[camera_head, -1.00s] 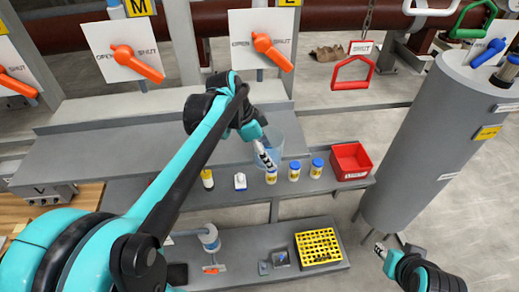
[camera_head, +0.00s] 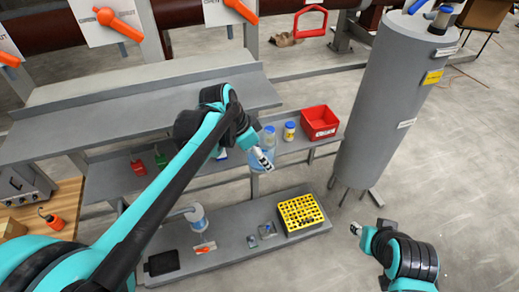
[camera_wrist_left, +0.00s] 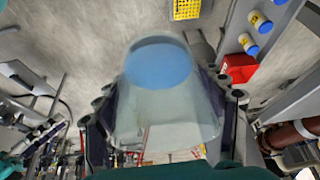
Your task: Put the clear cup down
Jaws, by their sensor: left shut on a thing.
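The clear cup (camera_wrist_left: 165,115) fills the middle of the left wrist view, with a blue round end showing. My left gripper (camera_wrist_left: 165,100) is shut around its sides. In the head view my left gripper (camera_head: 264,160) hangs in front of the middle shelf, and the see-through cup (camera_head: 257,182) shows faintly beside its fingers, apparently above the lower bench (camera_head: 228,222). My right gripper (camera_head: 356,229) is at the lower right, away from the benches; its finger gap is too small to read.
A red bin (camera_head: 319,121) and blue-lidded bottles (camera_head: 289,131) stand on the middle shelf. A grey cylinder tank (camera_head: 385,100) stands to the right.

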